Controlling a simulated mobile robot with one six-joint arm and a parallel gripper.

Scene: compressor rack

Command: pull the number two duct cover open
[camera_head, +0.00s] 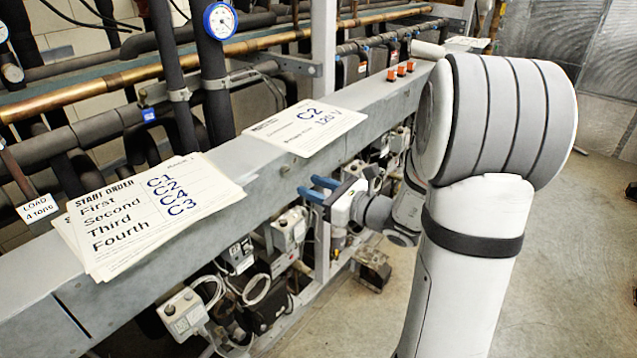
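A long grey metal duct (262,190) runs from the lower left to the upper right. A white card marked "C2" and "120 V" (308,127) lies on its top. I cannot clearly make out the edges or a handle of the number two cover; the duct there looks closed. My gripper (314,188) is in front of the duct's front face, below the C2 card. Its two blue fingers point left toward the duct, with a small gap and nothing visible between them. I cannot tell whether the fingertips touch the duct.
Start-order sheets (150,210) lie on the duct at left. Small red-orange switches (401,70) sit farther along it. Grey boxes and cables (185,312) hang beneath. Pipes and a blue-rimmed gauge (220,21) stand behind. The concrete floor (575,270) at right is clear.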

